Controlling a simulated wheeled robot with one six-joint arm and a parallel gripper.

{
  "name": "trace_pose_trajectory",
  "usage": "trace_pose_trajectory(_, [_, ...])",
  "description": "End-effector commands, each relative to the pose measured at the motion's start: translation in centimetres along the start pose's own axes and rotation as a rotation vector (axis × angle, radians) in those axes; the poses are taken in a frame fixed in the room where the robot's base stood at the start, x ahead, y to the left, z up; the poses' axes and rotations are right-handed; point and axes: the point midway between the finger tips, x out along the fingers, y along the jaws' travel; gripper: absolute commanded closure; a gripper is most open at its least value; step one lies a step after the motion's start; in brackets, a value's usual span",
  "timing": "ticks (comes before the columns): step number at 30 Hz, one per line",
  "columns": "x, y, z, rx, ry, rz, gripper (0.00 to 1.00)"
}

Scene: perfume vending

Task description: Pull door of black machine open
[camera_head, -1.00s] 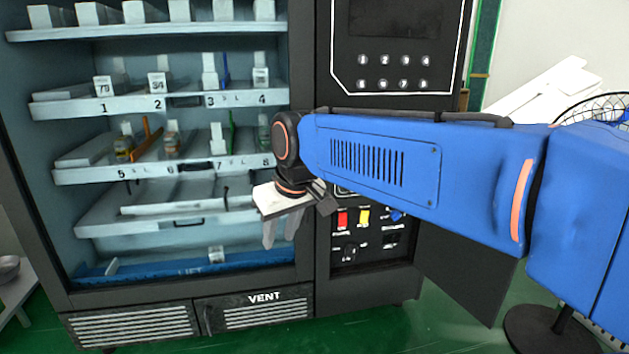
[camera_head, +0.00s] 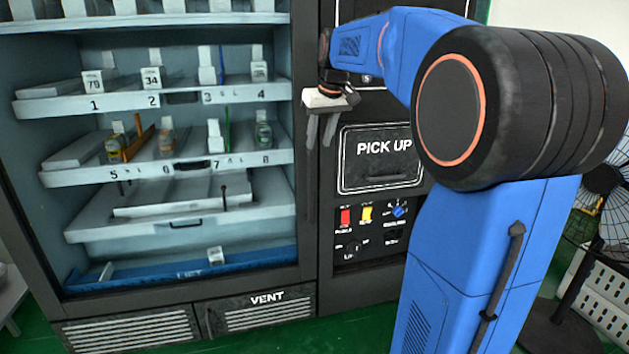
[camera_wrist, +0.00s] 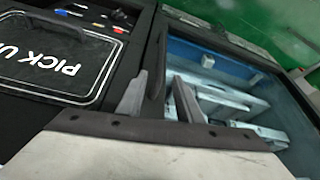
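The black vending machine has a glass-fronted door with a dark frame (camera_head: 306,45), which appears shut. A dark vertical handle (camera_head: 310,195) runs along the door's right side. My gripper (camera_head: 321,132) points down at the upper part of this handle. In the wrist view, its two grey fingers (camera_wrist: 158,98) are apart, with a dark bar (camera_wrist: 156,68) that looks like the handle between them. I cannot tell whether either finger touches the bar. The gripper's pale body hides part of the handle's top in the head view.
A PICK UP panel (camera_head: 382,158) and a control panel with coloured switches (camera_head: 368,222) are right of the handle. Bottles stand on shelves (camera_head: 170,172) behind the glass. A black fan (camera_head: 600,180) stands at the far right. Green floor (camera_head: 290,335) shows in front.

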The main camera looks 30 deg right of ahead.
Motion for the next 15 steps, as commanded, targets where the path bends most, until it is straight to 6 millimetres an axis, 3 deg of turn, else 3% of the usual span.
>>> trace_pose_trajectory(15, [8.1,-0.1,0.1,-0.001,-0.004,-0.001,0.68])
